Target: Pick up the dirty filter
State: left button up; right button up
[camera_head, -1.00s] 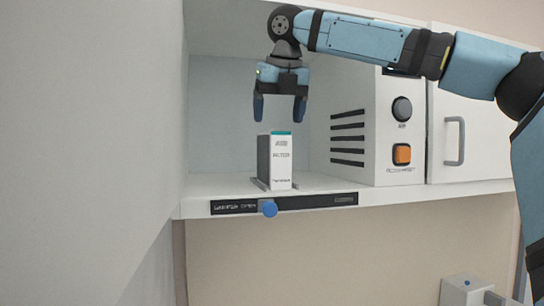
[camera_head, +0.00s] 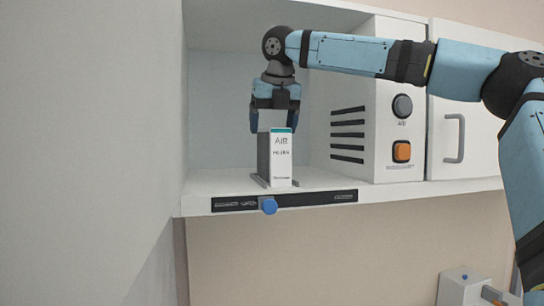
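The filter (camera_head: 281,160) is an upright white box with a teal top edge, grey side and the word AIR on its front. It stands between low grey rails on the floor of an open white compartment. My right gripper (camera_head: 273,126) points down right above it, fingers spread to either side of its top. The fingers look open, and I see no contact with the filter. My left gripper is not in view.
A panel with vents, a black knob (camera_head: 402,106) and an orange button (camera_head: 402,152) stands right. A pale wall fills the left. A small white box (camera_head: 462,287) is low right.

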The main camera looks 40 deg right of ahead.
jog(key=shift+f, duration=0.15)
jog(key=shift+c, duration=0.3)
jog(key=c, duration=1.3)
